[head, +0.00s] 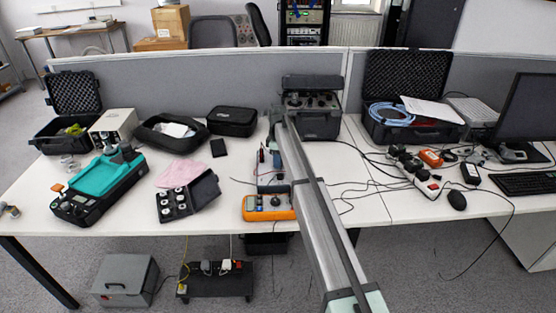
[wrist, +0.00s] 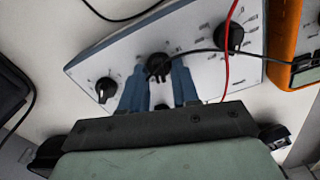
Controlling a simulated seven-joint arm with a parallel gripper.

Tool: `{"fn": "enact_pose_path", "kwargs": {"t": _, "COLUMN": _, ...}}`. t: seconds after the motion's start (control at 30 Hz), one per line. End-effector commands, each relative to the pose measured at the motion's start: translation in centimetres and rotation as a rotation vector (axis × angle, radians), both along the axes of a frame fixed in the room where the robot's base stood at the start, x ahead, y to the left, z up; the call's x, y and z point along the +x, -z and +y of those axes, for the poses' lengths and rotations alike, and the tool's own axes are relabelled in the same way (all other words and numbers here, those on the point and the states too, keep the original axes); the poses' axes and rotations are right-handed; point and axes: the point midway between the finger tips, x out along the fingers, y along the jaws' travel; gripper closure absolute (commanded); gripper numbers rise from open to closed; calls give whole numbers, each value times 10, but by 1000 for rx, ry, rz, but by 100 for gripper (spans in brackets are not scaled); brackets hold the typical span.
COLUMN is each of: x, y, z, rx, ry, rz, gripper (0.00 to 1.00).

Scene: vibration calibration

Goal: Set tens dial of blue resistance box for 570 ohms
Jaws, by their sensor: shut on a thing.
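The resistance box (wrist: 200,50) shows a white panel with blue edges in the wrist view, tilted across the picture. It has three black dials: a left dial (wrist: 106,89), a middle dial (wrist: 157,65) and a right dial (wrist: 231,37). My gripper (wrist: 159,68) has its two blue fingers on either side of the middle dial and is shut on it. The printed numbers are too small to read, so the dial's setting cannot be told. In the head view, part of the box (head: 272,189) shows behind the multimeter, and my arm hides much around it.
An orange multimeter (head: 268,206) stands close beside the box. A red lead (wrist: 227,60) and a black lead (wrist: 205,50) cross the panel. A black case with white round pieces (head: 187,197) lies to the left. Bare white table (head: 130,222) lies at the front left.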

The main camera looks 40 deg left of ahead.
Motion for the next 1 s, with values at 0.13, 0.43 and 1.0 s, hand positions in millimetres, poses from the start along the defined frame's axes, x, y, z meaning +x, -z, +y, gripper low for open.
{"fn": "enact_pose_path", "kwargs": {"t": 0.13, "x": 0, "y": 0, "z": 0, "rx": 0, "ry": 0, "rz": 1, "gripper": 91}}
{"fn": "enact_pose_path", "kwargs": {"t": 0.43, "x": 0, "y": 0, "z": 0, "rx": 0, "ry": 13, "rz": 1, "gripper": 100}}
{"fn": "enact_pose_path", "kwargs": {"t": 1.0, "x": 2, "y": 0, "z": 1, "rx": -1, "ry": 393, "rz": 1, "gripper": 100}}
